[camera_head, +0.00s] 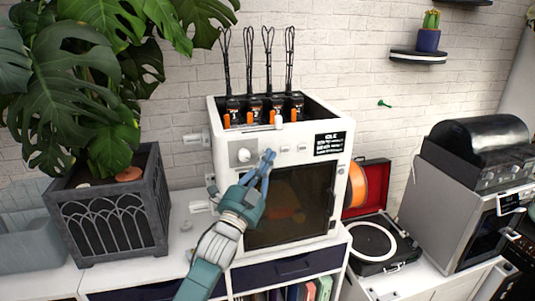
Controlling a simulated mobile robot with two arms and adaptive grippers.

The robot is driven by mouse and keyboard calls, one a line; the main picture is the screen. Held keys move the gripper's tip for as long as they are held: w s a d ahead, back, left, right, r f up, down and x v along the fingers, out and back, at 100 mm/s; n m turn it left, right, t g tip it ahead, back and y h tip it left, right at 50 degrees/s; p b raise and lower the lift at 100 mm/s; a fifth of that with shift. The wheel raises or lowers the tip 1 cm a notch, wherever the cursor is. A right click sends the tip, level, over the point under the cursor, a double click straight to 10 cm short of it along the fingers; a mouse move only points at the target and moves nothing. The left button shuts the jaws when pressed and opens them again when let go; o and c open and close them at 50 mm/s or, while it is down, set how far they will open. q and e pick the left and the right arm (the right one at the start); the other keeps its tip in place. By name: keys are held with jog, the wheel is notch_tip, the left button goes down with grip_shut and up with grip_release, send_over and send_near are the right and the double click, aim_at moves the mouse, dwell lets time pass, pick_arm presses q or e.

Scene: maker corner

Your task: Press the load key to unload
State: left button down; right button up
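A white 3D printer (221,122) stands on the cabinet. Its front panel has a round knob (244,155), small pale keys (303,147) and a black screen (329,143) that appears to read "IDLE" above smaller, unreadable lines. I cannot read any key label, so I cannot tell which is the load key. My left gripper (268,155) is in front of the panel, between the knob and the visible keys. Its blue fingers come together at the tips, with nothing seen between them. I cannot tell whether they touch the panel. They hide part of it. My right gripper is out of view.
Orange-and-black parts with tubes (265,105) sit in the printer's top. A potted plant (113,215) stands at left. A record player (371,245) and a grey machine (451,200) stand at right. A shelf (417,57) with a cactus is on the wall.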

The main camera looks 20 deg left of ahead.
pick_arm(q)
jog(key=shift+w+a, duration=0.15)
jog(key=shift+w, duration=0.1)
dwell(0.6)
dwell(0.3)
jog(key=shift+s+d, duration=0.4)
jog(key=shift+s, duration=0.25)
jog(key=s+d+p, duration=0.1)
jog(key=s, duration=0.1)
jog(key=s+d+p, duration=0.1)
jog(key=s, duration=0.1)
jog(key=shift+d, duration=0.4)
jog(key=shift+f, duration=0.1)
dwell(0.5)
